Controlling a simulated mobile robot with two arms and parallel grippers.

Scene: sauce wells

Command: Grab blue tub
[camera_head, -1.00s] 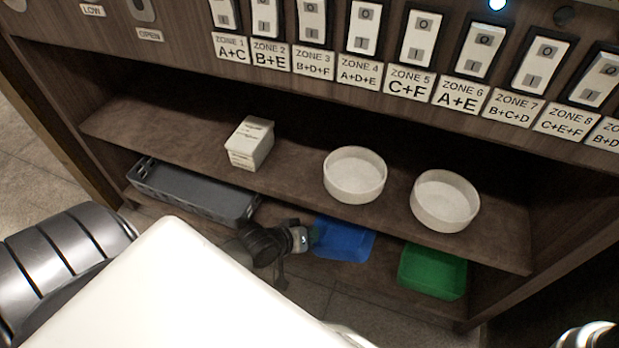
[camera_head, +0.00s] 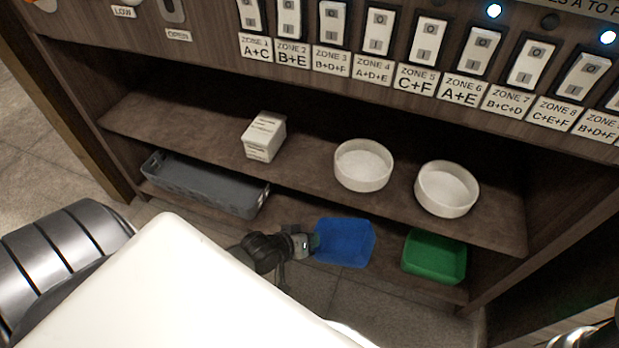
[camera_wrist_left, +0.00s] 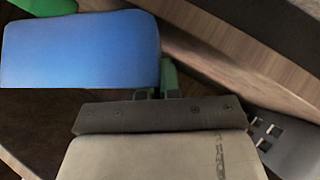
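The blue tub (camera_head: 344,242) is at the front of the lower shelf in the head view, its near edge reaching over the shelf's front edge. My left gripper (camera_head: 312,243) is at the tub's left side. In the left wrist view the blue tub (camera_wrist_left: 80,50) fills the upper left, and the green-tipped fingers of my left gripper (camera_wrist_left: 158,84) sit close together at its edge, shut on its wall. The far fingertip is partly hidden by the tub. My right gripper is not in view.
A green tub (camera_head: 435,257) stands to the right on the lower shelf, and a grey basket (camera_head: 205,187) to the left. Two white bowls (camera_head: 363,166) (camera_head: 447,189) and a white box (camera_head: 265,138) stand on the upper shelf. Open floor lies in front.

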